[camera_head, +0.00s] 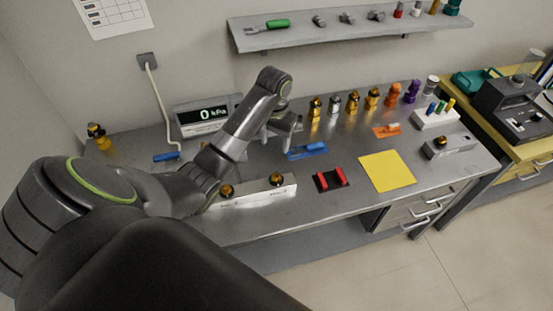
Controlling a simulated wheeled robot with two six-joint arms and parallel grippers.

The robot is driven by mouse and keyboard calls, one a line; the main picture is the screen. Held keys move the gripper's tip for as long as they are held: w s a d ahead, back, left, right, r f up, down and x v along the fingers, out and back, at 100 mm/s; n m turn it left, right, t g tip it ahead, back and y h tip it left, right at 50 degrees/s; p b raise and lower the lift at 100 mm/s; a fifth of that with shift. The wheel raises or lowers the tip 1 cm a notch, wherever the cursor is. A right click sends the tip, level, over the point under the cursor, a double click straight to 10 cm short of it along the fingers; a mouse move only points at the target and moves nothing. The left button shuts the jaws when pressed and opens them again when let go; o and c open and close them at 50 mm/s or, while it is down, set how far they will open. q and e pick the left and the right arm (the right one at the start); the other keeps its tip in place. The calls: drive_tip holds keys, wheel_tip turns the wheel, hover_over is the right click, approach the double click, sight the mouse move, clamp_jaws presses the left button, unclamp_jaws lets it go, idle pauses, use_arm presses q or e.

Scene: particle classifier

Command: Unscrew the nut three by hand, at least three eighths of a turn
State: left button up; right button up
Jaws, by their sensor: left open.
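A pale metal block (255,196) lies near the front edge of the bench. Two brass-coloured nuts or fittings show on it, one at the left (227,191) and one at the right (276,180). I cannot tell which piece is nut three; no number is readable. My left gripper (281,133) is open and points down over the bench, behind the block and apart from these two fittings. My left arm hides part of the bench around the block's left side. Nothing shows between the fingers. My right gripper is not in view.
A blue tool (307,150) lies right of the gripper. A gauge reading 0 kPa (208,115) stands behind the arm. Several brass, orange and purple fittings (353,101) line the back. A black pad with red jaws (331,180) and a yellow sheet (387,171) lie at right.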

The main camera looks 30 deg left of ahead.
use_arm(q)
wheel_tip(320, 180, down, 3)
drive_tip(key=b, duration=1)
hover_over(276, 175)
wheel_tip(276, 175, down, 8)
drive_tip(key=shift+w+f, duration=0.1)
wheel_tip(276, 175, down, 5)
drive_tip(key=b, duration=0.3)
drive_tip(key=shift+b, duration=0.3)
drive_tip(key=shift+f, duration=0.25)
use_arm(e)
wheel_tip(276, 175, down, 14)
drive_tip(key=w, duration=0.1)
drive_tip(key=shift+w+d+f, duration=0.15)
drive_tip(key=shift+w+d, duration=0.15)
